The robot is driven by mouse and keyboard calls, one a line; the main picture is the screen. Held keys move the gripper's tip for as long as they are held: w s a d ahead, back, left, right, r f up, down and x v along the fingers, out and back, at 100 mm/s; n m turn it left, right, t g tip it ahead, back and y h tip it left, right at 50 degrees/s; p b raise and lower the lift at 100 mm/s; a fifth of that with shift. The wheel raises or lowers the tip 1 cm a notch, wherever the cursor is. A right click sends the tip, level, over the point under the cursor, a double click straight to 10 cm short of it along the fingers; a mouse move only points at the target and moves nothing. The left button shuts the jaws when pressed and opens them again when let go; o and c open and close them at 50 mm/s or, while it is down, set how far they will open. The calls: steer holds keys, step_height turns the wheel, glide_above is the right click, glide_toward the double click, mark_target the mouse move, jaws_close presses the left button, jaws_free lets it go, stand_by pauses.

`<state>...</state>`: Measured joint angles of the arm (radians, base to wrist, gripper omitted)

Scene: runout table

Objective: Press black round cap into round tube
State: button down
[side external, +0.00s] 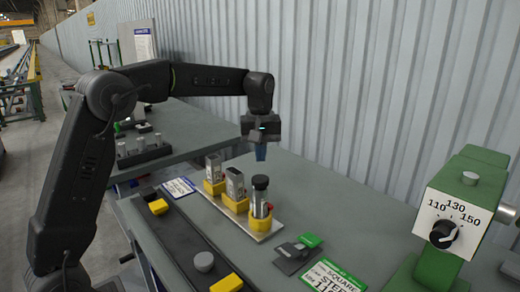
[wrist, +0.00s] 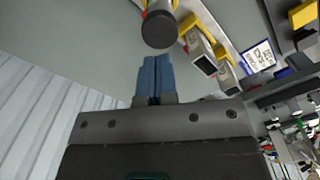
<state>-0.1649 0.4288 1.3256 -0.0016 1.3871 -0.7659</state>
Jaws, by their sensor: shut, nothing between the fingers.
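The round tube (side external: 260,203) stands upright in a yellow holder at the right end of a light plate. The black round cap (side external: 260,182) sits on the top of this tube; how deep it is seated I cannot tell. In the wrist view the black cap (wrist: 159,30) shows as a dark disc just beyond my fingertips. My gripper (side external: 260,152) is above and behind the tubes, pointing down, apart from the cap. Its blue fingers (wrist: 155,75) are shut together with nothing between them.
Two rectangular tubes (side external: 235,184) (side external: 213,168) stand in yellow holders left of the round tube. A green and grey clamp (side external: 298,250) and a label card (side external: 332,278) lie in front. A green machine with a dial (side external: 444,234) stands at right. The corrugated wall (side external: 330,90) is behind.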

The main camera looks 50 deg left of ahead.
mark_target(260, 178)
steer(key=shift+f, duration=2.5)
steer(key=shift+f, duration=0.75)
step_height(260, 178, up, 17)
steer(key=shift+f, duration=0.15)
stand_by(1.2)
step_height(260, 178, down, 15)
steer(key=shift+f, duration=0.15)
stand_by(0.5)
steer(key=shift+f, duration=0.8)
stand_by(0.6)
